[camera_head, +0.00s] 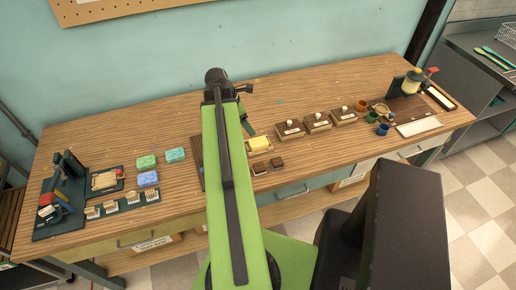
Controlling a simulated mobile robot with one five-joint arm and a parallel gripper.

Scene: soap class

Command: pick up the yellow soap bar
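The yellow soap bar (260,143) lies on the wooden bench, on or in a small light holder, just right of my green arm. My gripper (248,130) hangs down past the far end of the arm, a little above and left of the yellow bar in the picture. It is small and mostly dark here, and partly behind the arm. I cannot tell whether its fingers are apart, or whether it touches the bar.
Green (147,161), teal (175,155) and blue (148,179) soap bars lie left of my arm. Several lidded wooden boxes (318,121) and small coloured cups (382,129) stand to the right. Two brown blocks (277,162) lie near the yellow bar. The bench's (330,85) back strip is mostly clear.

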